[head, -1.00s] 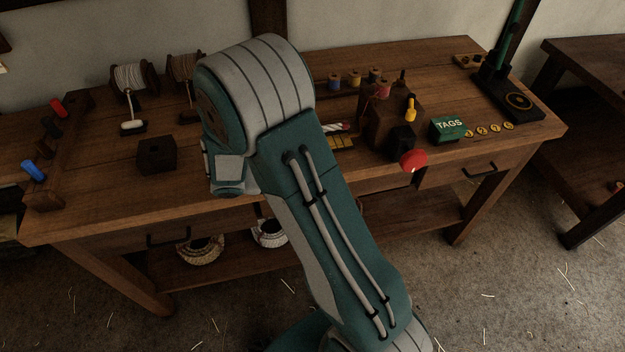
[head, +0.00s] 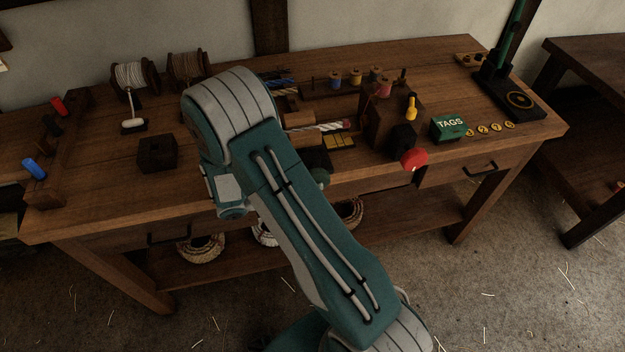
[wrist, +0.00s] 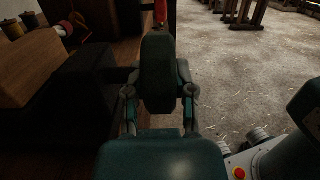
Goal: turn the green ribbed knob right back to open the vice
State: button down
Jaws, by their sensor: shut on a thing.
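The green ribbed knob (head: 322,177) shows partly past the right edge of my arm in the head view, on the front of a black block (head: 316,160). Behind it, wooden vice jaws (head: 299,122) and a pale striped rope piece with a red end (head: 331,127) lie on the bench. In the wrist view the knob (wrist: 158,70) is a dark rounded shape, joined by a short shaft to the black block at left. My gripper (wrist: 160,103) has a finger on each side of it and is shut on it. My arm hides the gripper in the head view.
A green TAGS box (head: 449,127), yellow discs and thread spools (head: 355,78) stand on the bench. A dark block (head: 157,153) and rope reels are at left.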

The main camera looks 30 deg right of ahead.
jog(key=shift+w, duration=0.1)
jog(key=shift+c, duration=2.2)
grip_release()
jog(key=shift+a, duration=0.1)
jog(key=shift+a, duration=0.15)
jog(key=v, duration=1.2)
jog(key=shift+f, duration=0.1)
